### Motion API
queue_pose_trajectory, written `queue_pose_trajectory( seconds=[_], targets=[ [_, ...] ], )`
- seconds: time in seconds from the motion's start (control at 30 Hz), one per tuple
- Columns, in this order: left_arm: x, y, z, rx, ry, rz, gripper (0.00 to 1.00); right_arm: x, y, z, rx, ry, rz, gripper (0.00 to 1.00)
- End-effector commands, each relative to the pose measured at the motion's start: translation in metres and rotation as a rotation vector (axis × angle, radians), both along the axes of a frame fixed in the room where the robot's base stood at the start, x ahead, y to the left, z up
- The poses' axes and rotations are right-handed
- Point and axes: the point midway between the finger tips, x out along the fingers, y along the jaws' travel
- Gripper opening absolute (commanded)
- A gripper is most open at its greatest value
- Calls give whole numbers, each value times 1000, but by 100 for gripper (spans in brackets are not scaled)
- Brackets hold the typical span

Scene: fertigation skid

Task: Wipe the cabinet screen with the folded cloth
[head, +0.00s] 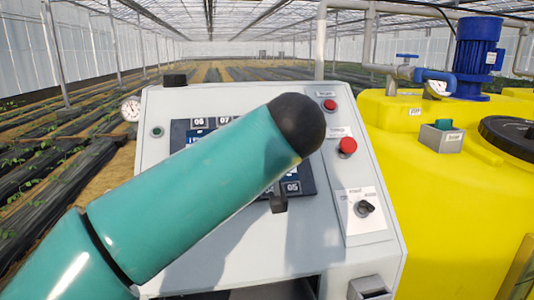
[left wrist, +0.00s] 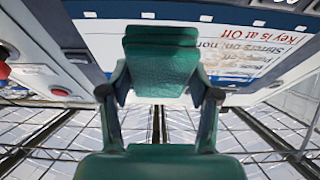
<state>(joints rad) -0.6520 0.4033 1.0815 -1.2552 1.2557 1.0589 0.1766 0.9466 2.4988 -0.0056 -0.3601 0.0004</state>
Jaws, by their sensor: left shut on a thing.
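The cabinet screen (head: 178,135) is a dark blue panel on the sloped grey cabinet face. My left arm crosses in front of it and hides most of it; only its top left and lower right parts show. The folded cloth (left wrist: 162,60) is a thick green pad in the left wrist view. My left gripper (left wrist: 160,93) is shut on it, one finger at each side. In the head view my arm hides the gripper and cloth. My right gripper is not in view.
The grey cabinet (head: 240,245) carries a red push button (head: 347,146), a red lamp (head: 330,104) and a rotary switch (head: 364,208) right of the screen. A yellow tank (head: 430,190) with a blue motor (head: 477,55) stands to the right. Planting rows lie behind.

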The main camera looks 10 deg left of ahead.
Motion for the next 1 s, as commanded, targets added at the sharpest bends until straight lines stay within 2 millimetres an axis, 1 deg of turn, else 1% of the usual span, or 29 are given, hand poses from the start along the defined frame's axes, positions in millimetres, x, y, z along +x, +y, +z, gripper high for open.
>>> queue_pose_trajectory(
  seconds=[0.03,0.1,0.37,0.7,1.0],
  targets=[
    [-2,6,-3,-1,2,5,34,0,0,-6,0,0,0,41],
    [-5,11,-3,0,3,5,34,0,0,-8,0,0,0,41],
    [-10,19,-1,0,3,4,34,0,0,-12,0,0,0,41],
    [-22,42,-1,0,2,4,34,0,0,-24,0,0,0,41],
    [-27,52,0,-1,0,3,34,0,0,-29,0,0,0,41]
  ],
)
